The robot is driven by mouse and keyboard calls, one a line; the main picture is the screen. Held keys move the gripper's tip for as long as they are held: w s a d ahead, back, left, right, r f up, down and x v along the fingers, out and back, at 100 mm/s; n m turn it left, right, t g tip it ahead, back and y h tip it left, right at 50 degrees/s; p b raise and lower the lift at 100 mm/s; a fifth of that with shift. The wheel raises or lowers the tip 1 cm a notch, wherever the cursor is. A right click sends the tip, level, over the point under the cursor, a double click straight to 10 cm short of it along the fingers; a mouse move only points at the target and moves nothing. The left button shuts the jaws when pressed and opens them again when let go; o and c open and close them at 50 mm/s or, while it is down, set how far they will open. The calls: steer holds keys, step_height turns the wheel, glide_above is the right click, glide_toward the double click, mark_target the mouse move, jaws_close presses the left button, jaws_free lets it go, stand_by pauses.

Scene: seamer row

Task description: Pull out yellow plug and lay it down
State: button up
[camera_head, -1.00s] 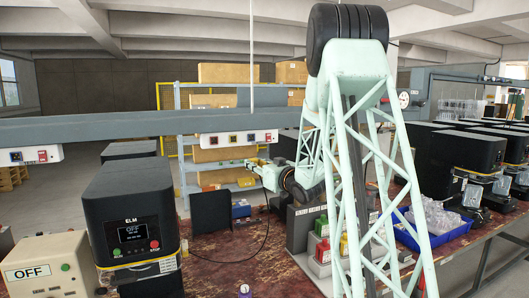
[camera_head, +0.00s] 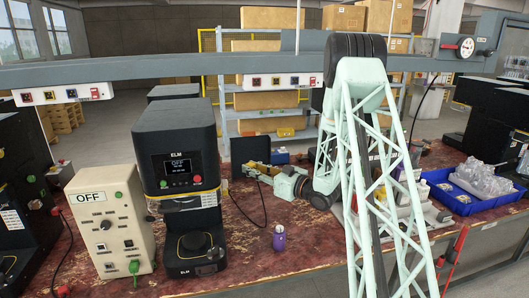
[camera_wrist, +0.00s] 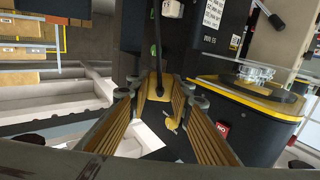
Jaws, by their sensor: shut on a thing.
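My gripper (camera_head: 254,168) is at the left end of my pale green arm, low over the back middle of the bench in the head view. In the wrist view its two ribbed tan fingers (camera_wrist: 158,92) close at their tips on the yellow plug (camera_wrist: 158,84). A black cord (camera_wrist: 158,45) runs up from the plug. In the head view a thin black cord (camera_head: 264,212) loops down beside my gripper; the plug itself is too small to make out there. A white socket strip (camera_head: 280,82) with coloured sockets hangs under the grey beam.
A black seaming machine (camera_head: 178,155) and a beige OFF control box (camera_head: 108,220) stand left. A purple bottle (camera_head: 279,239) stands on the red-brown bench (camera_head: 245,265). A blue tray (camera_head: 462,200) of clear parts lies right. Free bench surface surrounds the bottle.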

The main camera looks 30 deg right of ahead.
steer(key=s+a+f+n+g+y, duration=0.2)
steer(key=s+a+f, duration=0.2)
steer(key=a+f, duration=0.3)
steer(key=s+a+f+n+g+y+b, duration=0.1)
steer(key=s+a+f+n+g+y, duration=0.1)
steer(key=a+f, duration=0.5)
steer(key=s+a+f+n+g+y+b, duration=0.1)
steer(key=s+a+f+y, duration=0.3)
steer(key=a, duration=0.7)
step_height(320, 180, down, 4)
steer(key=s+n+g, duration=0.1)
steer(key=s, duration=0.1)
steer(key=shift+s+a+r+n, duration=0.25)
steer(key=shift+s+n, duration=0.05)
steer(key=shift+s, duration=0.05)
